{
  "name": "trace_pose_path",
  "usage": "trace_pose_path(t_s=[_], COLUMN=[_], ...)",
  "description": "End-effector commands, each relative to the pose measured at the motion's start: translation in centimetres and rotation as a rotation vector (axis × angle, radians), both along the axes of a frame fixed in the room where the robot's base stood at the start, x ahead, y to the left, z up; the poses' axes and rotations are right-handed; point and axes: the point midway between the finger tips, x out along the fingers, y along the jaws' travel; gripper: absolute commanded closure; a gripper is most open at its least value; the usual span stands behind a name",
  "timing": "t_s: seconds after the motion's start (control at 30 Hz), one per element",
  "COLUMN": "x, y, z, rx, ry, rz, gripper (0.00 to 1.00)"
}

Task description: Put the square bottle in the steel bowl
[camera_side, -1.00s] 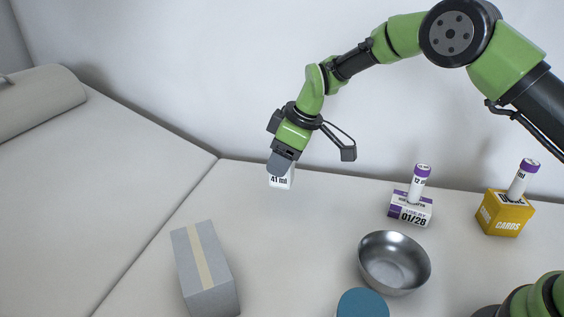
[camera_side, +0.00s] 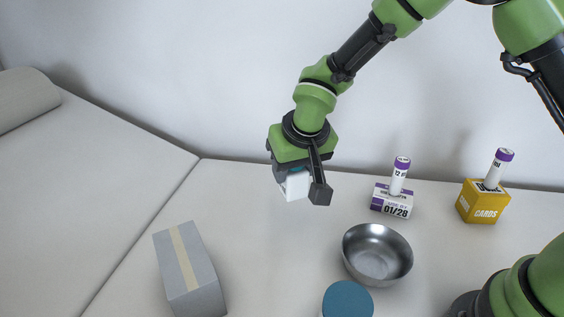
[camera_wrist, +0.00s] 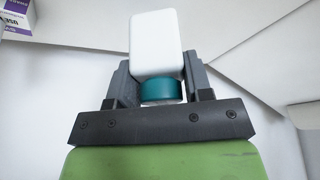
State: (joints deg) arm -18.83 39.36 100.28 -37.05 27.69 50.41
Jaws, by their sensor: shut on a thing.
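My gripper (camera_wrist: 158,82) is shut on a white square bottle (camera_wrist: 157,40) with a teal cap, seen close up in the wrist view. In the side view the bottle (camera_side: 296,187) hangs below my gripper (camera_side: 284,174), partly hidden by it, held in the air. The steel bowl (camera_side: 360,273) stands on the pale surface, lower and to the right of the bottle. No contents show in the bowl. The bowl is not in the wrist view.
A grey box with a tan stripe (camera_side: 190,270) lies at left. A blue round lid (camera_side: 348,300) is in front of the bowl. Behind the bowl stand a white-purple box (camera_side: 391,203) and a yellow cards box (camera_side: 483,205), each with a purple-capped vial on top.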

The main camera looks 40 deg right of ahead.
Motion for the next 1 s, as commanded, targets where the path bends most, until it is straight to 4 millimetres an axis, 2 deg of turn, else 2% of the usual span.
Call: trace_pose_path(t_s=[0.17,0.27,0.5,0.6,0.7,0.8,1.0], x=[-2.5,-4.6,-11.0,-13.1,-14.5,-15.2,-15.4], y=[-0.7,-1.6,-4.6,-5.7,-6.4,-6.7,-6.8], z=[0.5,0.9,2.5,3.1,3.5,3.6,2.3], rx=[-0.003,-0.003,-0.001,-0.001,0.000,0.000,-0.004], ry=[-0.001,-0.002,-0.002,-0.001,-0.002,-0.001,-0.001], rz=[-0.344,-0.646,-1.551,-1.836,-2.022,-2.115,-2.139], gripper=[0.77,0.77,0.77,0.77,0.77,0.77,0.77])
